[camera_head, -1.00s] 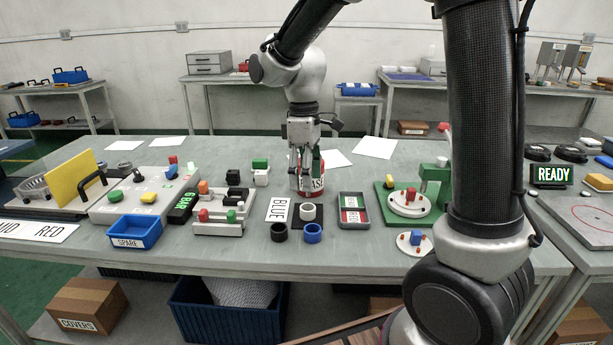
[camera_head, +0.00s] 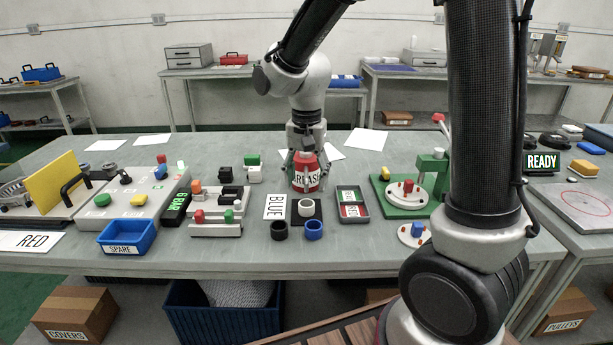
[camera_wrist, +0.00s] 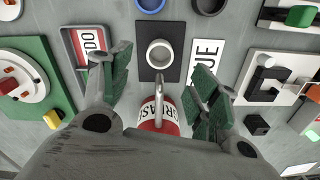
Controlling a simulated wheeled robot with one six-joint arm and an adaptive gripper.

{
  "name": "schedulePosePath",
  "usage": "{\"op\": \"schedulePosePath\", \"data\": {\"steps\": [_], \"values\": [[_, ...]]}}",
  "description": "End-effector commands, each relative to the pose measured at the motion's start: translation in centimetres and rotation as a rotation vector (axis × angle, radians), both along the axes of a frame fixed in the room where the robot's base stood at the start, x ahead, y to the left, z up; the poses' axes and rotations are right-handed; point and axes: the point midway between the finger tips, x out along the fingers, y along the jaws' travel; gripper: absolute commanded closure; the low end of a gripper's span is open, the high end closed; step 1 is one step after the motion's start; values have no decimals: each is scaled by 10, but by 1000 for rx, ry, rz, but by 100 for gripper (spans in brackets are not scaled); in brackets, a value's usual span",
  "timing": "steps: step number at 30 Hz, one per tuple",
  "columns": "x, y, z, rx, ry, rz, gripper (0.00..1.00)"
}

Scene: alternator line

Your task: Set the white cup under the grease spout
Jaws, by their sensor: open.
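The white cup (camera_head: 306,208) stands upright on a black mat (camera_head: 318,217) in front of the red grease can (camera_head: 307,181). In the wrist view, the white cup (camera_wrist: 160,54) lies beyond the tip of the thin grey spout (camera_wrist: 158,92), which points from the red can (camera_wrist: 158,122) toward it.
A blue ring-like cup (camera_head: 313,230) and a black one (camera_head: 279,230) stand just in front of the mat. The BLUE sign (camera_head: 274,207) is left of the mat, and a two-part tray (camera_head: 353,204) is right. A green fixture (camera_head: 405,190) stands farther right.

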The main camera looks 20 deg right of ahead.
Motion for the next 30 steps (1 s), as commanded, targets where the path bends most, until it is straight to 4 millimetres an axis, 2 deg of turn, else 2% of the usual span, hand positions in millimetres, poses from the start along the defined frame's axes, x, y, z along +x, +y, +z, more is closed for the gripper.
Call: {"op": "schedulePosePath", "data": {"steps": [8,21,30], "values": [[0,0,-8,-1,2,2,39],[-1,0,-69,-1,3,3,39],[0,0,-78,1,1,3,39]]}}
